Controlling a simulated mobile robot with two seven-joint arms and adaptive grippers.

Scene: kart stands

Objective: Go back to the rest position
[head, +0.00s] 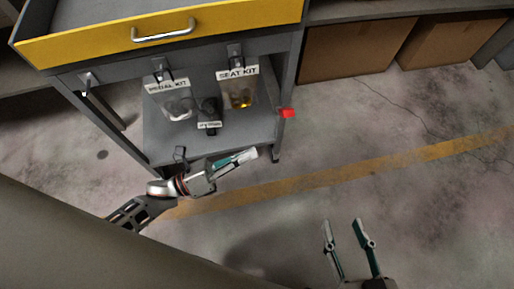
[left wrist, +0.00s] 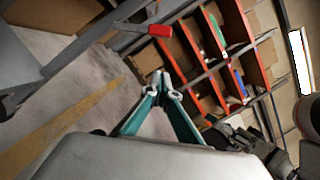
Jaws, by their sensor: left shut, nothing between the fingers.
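My left gripper (head: 248,156) is in front of the grey stand (head: 215,150), over the floor near its lower shelf. It is shut and empty. Its two teal fingers (left wrist: 160,82) meet at the tips in the left wrist view. My right gripper (head: 346,226) is at the bottom of the head view, over bare floor. Its two fingers stand apart with nothing between them.
The stand has a yellow drawer (head: 160,32) on top and hanging kits marked PEDAL KIT (head: 168,87) and SEAT KIT (head: 238,75). A red tab (head: 288,113) sticks out at its right. Cardboard boxes (head: 345,50) stand behind. The floor at right is free.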

